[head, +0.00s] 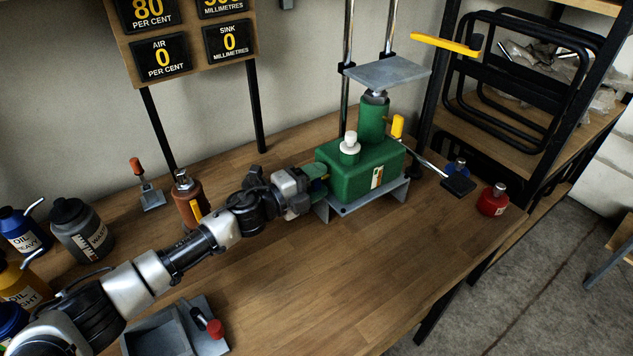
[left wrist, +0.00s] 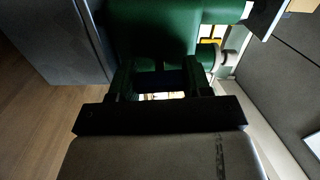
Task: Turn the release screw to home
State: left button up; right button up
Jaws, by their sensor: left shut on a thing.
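A green hydraulic unit (head: 350,178) stands on a grey base plate (head: 385,200) on the wooden bench, with a white-capped filler and a green ram on top. My left gripper (head: 316,186) is at the left end of the green unit, shut on the release screw there. The fingers hide most of the screw, so its angle cannot be read. In the left wrist view the dark fingers (left wrist: 160,82) close in front of the green body (left wrist: 150,32), in deep shadow. My right gripper is not in view.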

pick_arm(q)
jog(key=shift+f+m, duration=0.1)
jog(key=shift+m, duration=0.4)
jog(key=o, duration=0.9)
jog(key=b+v, duration=0.1)
jog(key=v, duration=0.6)
jog(key=shift+s+a, duration=0.15)
jog(key=shift+a, duration=0.1)
